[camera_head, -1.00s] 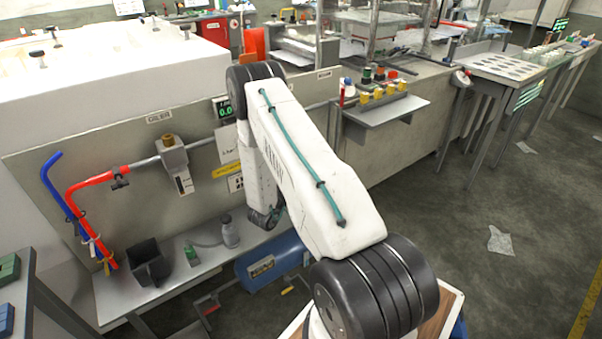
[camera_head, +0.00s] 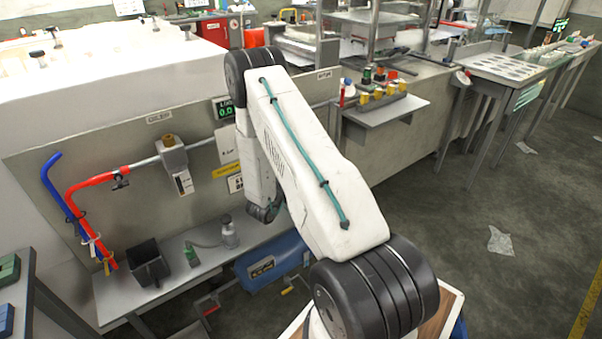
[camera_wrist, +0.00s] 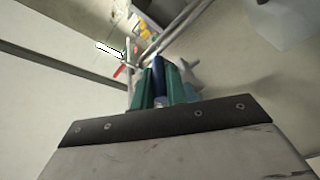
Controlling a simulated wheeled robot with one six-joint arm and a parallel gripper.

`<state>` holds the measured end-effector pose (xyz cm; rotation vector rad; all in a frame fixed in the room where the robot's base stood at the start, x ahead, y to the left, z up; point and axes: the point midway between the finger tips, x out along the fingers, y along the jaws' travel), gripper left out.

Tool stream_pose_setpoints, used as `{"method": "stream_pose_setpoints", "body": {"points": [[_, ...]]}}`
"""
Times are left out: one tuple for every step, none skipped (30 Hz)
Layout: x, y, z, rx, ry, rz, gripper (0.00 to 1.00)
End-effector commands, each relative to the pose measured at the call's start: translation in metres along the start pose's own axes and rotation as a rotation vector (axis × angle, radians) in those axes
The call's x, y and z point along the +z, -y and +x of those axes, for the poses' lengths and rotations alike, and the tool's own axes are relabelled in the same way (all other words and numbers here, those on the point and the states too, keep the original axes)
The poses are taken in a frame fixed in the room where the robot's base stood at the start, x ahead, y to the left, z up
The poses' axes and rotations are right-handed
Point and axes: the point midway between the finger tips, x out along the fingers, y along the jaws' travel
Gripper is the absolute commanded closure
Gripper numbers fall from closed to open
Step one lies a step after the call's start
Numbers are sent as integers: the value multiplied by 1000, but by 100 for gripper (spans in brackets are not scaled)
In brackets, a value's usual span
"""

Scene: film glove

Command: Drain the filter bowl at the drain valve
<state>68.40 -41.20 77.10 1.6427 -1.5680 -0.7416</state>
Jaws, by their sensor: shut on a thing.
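My gripper (camera_wrist: 164,84) shows in the wrist view with its green fingers closed on a narrow dark blue part (camera_wrist: 158,66). I cannot tell whether this part belongs to the drain valve. A pale, star-shaped thing (camera_wrist: 188,73) shows just right of the fingers. In the head view my arm hides the gripper and whatever it holds. I cannot make out the filter bowl or its drain valve there. A grey oiler (camera_head: 174,158) with a brass knob sits on the pipe, left of my arm.
Below the panel, a bench (camera_head: 120,297) carries a black open bin (camera_head: 148,265), a small green item (camera_head: 191,256) and a grey bottle (camera_head: 230,233). A blue tank (camera_head: 280,262) lies below. Red and blue hoses hang at left. The floor at right is mostly clear.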

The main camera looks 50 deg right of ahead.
Motion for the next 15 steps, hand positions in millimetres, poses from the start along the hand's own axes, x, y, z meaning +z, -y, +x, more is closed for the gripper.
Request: {"method": "stream_pose_setpoints", "body": {"points": [[-2, -3, 0, -27, 18, 12, 100], [-3, -4, 0, -45, 32, 20, 100], [-4, -5, 1, -71, 50, 32, 100], [-4, -6, 1, -92, 65, 40, 100], [-5, -7, 2, -113, 81, 49, 100], [-6, -8, 2, -142, 101, 62, 100], [-6, -9, 3, -164, 117, 71, 100], [-6, -10, 3, -186, 133, 80, 100], [-7, -11, 4, -216, 155, 92, 100], [-7, -12, 5, -237, 171, 102, 100], [-7, -13, 5, -259, 187, 110, 100], [-8, -14, 6, -288, 208, 122, 100], [-8, -15, 6, -310, 224, 131, 100], [-9, -16, 7, -332, 239, 141, 100], [-9, -17, 8, -361, 260, 153, 100]]}}
